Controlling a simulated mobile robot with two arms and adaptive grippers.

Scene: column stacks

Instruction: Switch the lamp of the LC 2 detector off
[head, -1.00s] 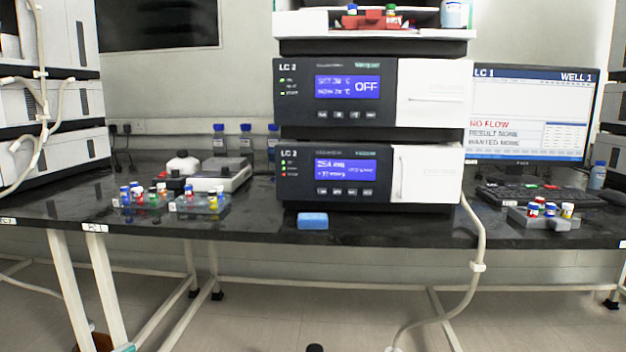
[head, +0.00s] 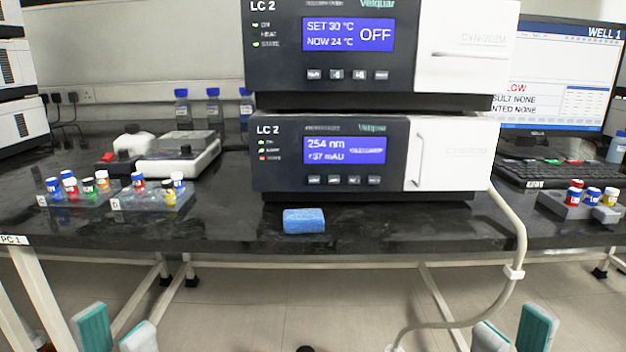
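The LC 2 detector (head: 330,158) is the lower unit of the stack in the head view. Its blue display (head: 344,150) reads 254 nm and +37 mAU, with smaller text at its right that is hard to read. Two green lights and one red light (head: 262,158) show at its left. A row of small buttons (head: 345,180) sits below the display; their labels are too small to read. My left gripper (head: 117,333) is open and empty at the bottom left, below the bench edge. My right gripper (head: 513,333) is open and empty at the bottom right, also away from the detector.
Another LC 2 unit (head: 330,75) above shows SET 30 °C, NOW 24 °C, OFF. A blue sponge (head: 304,221) lies before the detector. Vial racks (head: 150,201) stand left, another rack (head: 580,207) right. A pale hose (head: 520,235) hangs at the detector's right.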

